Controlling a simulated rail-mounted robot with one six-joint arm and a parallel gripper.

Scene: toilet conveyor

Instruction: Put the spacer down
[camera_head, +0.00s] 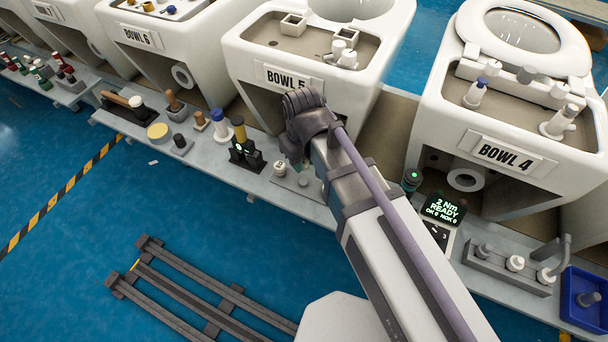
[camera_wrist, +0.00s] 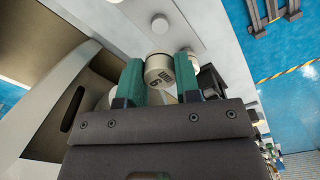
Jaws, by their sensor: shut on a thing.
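In the head view my wrist (camera_head: 308,118) hides the fingers and the spacer, in front of BOWL 5 (camera_head: 300,75). A small plate with a white-topped peg (camera_head: 280,168) is just left of my wrist.
The grey ledge (camera_head: 215,165) carries a black stand (camera_head: 243,152), a blue-capped bottle (camera_head: 219,123) and a yellow-topped tin (camera_head: 158,133) to the left. To the right are a torque display (camera_head: 442,210), a peg rack (camera_head: 510,266) and a blue bin (camera_head: 585,300).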

